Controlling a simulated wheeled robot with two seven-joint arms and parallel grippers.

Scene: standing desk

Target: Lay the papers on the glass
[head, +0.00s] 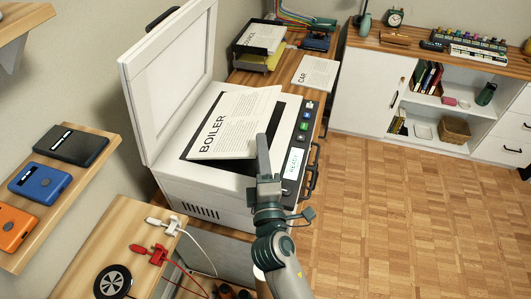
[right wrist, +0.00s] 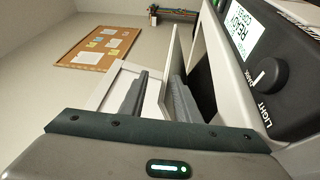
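The papers, a white sheet or thin stack headed BOILER (head: 235,120), are over the copier's dark glass (head: 291,106). They look tilted, and whether their far edge touches the glass cannot be told. In the right wrist view the papers (right wrist: 172,65) show nearly edge-on between the two fingers (right wrist: 160,100). The copier's white lid (head: 170,85) stands open at the back left. My left gripper is not in view.
The copier's control panel (head: 300,140) is right beside my right gripper. A CAR sheet (head: 315,74) and a paper tray (head: 262,45) are on the desk behind. Wall shelves (head: 62,185) and a desk with cables (head: 120,250) are at left. The floor at right is clear.

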